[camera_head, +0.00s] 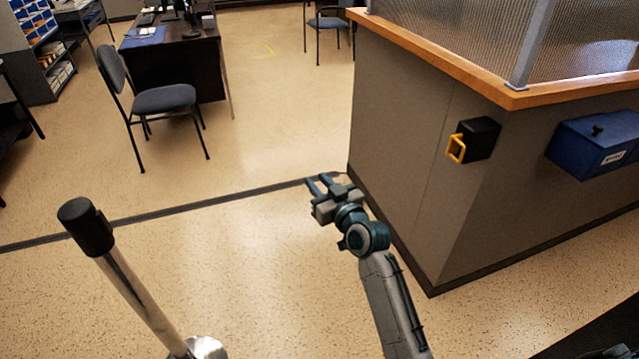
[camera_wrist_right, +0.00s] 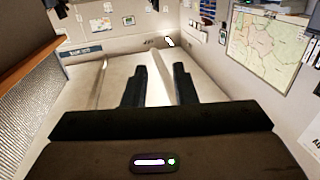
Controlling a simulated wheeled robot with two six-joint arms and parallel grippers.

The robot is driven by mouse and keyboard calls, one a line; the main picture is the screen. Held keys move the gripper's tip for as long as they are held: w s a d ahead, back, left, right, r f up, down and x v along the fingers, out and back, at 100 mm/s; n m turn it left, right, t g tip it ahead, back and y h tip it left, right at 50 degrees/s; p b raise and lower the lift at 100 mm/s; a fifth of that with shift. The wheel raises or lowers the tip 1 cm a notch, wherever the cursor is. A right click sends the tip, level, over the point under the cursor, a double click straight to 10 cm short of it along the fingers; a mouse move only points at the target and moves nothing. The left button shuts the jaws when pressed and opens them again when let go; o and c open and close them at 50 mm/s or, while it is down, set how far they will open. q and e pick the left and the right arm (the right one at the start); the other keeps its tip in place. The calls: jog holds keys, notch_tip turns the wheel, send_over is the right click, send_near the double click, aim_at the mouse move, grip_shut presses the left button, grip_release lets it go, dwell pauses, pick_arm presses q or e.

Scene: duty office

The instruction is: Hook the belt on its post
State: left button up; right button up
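A black belt housing (camera_head: 479,138) is fixed to the grey side of the counter, with a yellow belt end (camera_head: 456,149) sticking out of its left side. No stretched belt shows. The post (camera_head: 140,300) stands at the lower left, a metal pole with a black head (camera_head: 86,226) and a round foot. My right gripper (camera_head: 322,185) is between the post and the housing, apart from both, left of the counter's corner. Its fingers also show in the right wrist view (camera_wrist_right: 160,88), spread with nothing between them. My left gripper is not in view.
The counter (camera_head: 400,130) with a wooden ledge and screen fills the right side. A blue box (camera_head: 597,142) hangs on it. A chair (camera_head: 163,98) and a desk (camera_head: 177,60) stand behind. The floor between post and counter is clear.

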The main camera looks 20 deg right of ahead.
grip_shut()
dwell(1.3)
grip_release()
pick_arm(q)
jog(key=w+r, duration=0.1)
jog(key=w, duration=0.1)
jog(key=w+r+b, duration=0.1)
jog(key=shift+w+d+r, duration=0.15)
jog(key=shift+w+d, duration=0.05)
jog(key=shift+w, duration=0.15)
pick_arm(e)
jog(key=v, duration=1.1)
jog(key=shift+c, duration=0.2)
